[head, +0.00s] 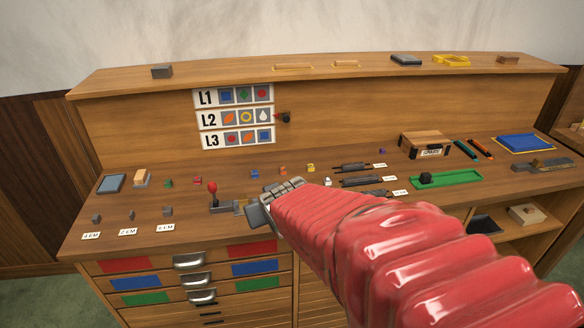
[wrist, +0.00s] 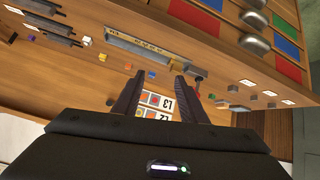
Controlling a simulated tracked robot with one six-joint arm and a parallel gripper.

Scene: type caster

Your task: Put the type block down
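Several small type blocks stand on the wooden bench; I cannot tell which one the task means. In the head view they include a blue block (head: 254,174), an orange block (head: 283,170), a yellow block (head: 311,167) and a white block (head: 328,182). A green block (head: 168,183) and a red block (head: 197,181) stand further left. My gripper (head: 258,211) is over the front middle of the bench. In the wrist view my gripper (wrist: 159,84) has its two dark fingers apart, with no block seen between them. The blue block (wrist: 152,74) shows beyond the fingertips.
A red-knobbed lever (head: 213,190) stands left of my gripper. A metal composing stick (wrist: 150,48) lies nearby. A card board (head: 235,118) with rows L1 to L3 is on the back panel. A green tray (head: 447,180) is at right. My red arm hides part of the bench front.

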